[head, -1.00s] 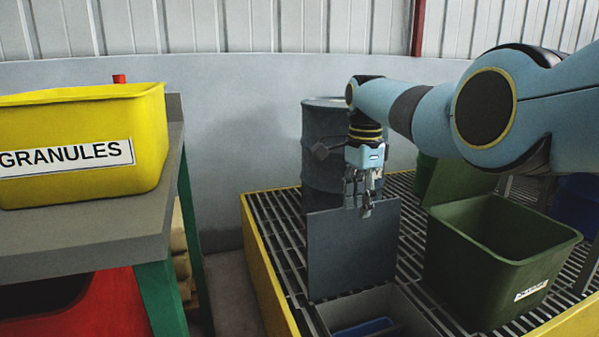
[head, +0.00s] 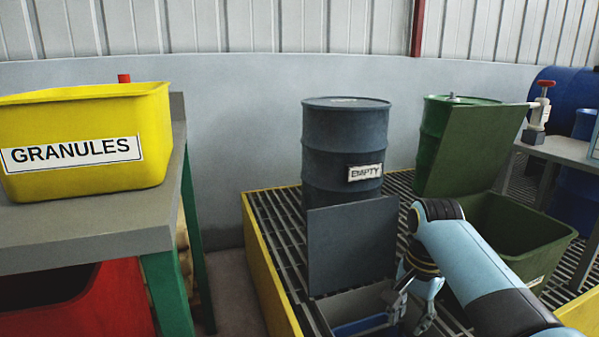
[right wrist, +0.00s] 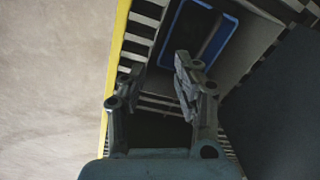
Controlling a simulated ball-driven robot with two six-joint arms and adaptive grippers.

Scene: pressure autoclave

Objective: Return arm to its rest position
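My right arm (head: 472,262) is light blue and black. It comes in from the lower right of the head view and is bent down in front of the green bin. My right gripper (head: 410,314) hangs low beside the right part of the grey box, with its fingers spread. In the right wrist view the gripper (right wrist: 158,82) is open, with nothing between its two fingers. The grey box (head: 345,303) has a blue piece (head: 360,325) inside and its dark lid (head: 352,245) stands raised behind. My left gripper is not in view.
A dark drum labelled EMPTY (head: 343,140) stands on the yellow-edged grating (head: 268,215). A green bin (head: 535,235) with its lid (head: 465,150) raised is right beside my arm. A yellow GRANULES tub (head: 90,175) sits on the left table (head: 95,222). Bare floor shows between.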

